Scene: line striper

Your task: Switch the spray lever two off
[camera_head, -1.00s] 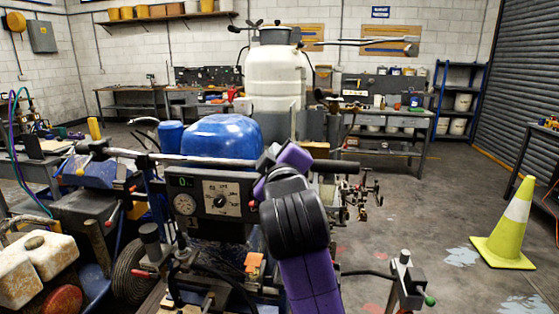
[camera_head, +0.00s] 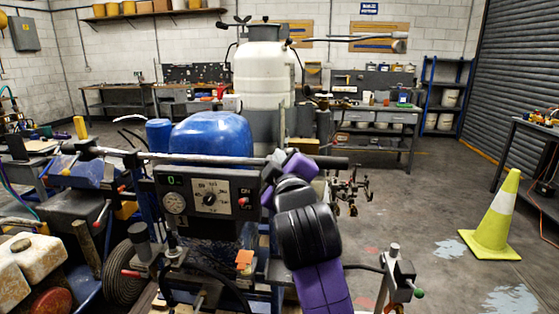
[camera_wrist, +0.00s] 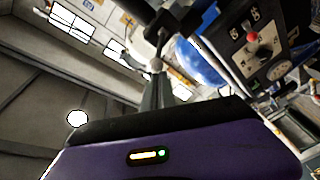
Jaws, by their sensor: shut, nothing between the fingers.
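No label shows which is spray lever two. My gripper (camera_head: 281,158) is shut and empty, near the handlebar's right part, partly hidden by my purple and black wrist. In the wrist view my gripper (camera_wrist: 158,72) points toward the dark bar. I cannot tell whether it touches anything.
A blue tank (camera_head: 212,135) and a tall white tank (camera_head: 262,75) stand behind the panel. A yellow-green cone (camera_head: 494,222) stands on the floor at right. Workbenches line the back wall.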

